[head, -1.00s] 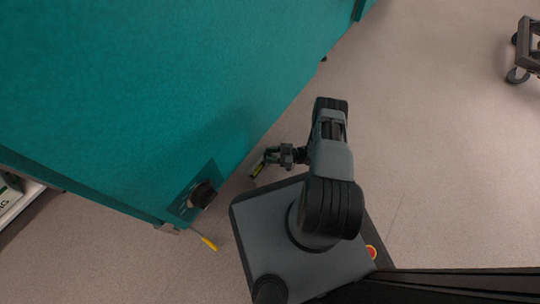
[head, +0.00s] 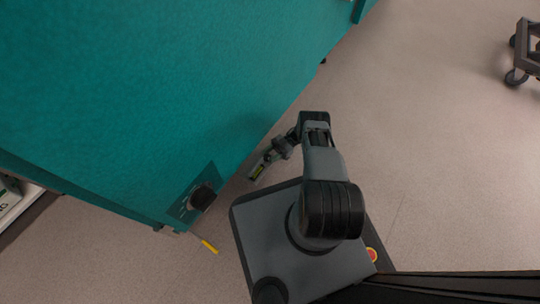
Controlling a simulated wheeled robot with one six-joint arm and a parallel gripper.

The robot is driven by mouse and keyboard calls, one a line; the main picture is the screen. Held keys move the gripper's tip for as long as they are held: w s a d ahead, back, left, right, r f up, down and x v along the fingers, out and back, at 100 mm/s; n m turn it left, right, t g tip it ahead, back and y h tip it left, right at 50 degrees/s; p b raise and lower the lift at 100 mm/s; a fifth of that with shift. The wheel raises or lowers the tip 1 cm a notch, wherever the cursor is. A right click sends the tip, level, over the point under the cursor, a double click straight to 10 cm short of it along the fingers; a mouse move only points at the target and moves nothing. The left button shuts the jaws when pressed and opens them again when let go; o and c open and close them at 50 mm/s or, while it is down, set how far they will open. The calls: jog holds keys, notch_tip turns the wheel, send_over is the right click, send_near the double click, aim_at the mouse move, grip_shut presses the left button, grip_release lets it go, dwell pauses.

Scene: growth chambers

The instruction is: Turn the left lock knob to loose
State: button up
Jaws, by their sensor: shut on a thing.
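A black round knob (head: 202,197) sits on a darker marked plate (head: 184,207) near the lower corner of the teal chamber (head: 130,90). I cannot read its marks or setting. My gripper (head: 256,173) is low beside the chamber's edge, right of this knob and apart from it.
A yellow handle (head: 209,246) sticks out by the chamber's lower corner. A wheeled cart (head: 525,55) stands at the far upper right. A white shelf or box edge (head: 18,205) is at the far left. The grey floor (head: 440,150) on the right is clear.

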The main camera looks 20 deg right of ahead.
jog(key=shift+s+a+g, duration=0.1)
jog(key=shift+s+g, duration=0.05)
jog(key=shift+g, duration=0.15)
jog(key=o, duration=0.6)
jog(key=shift+o, duration=0.2)
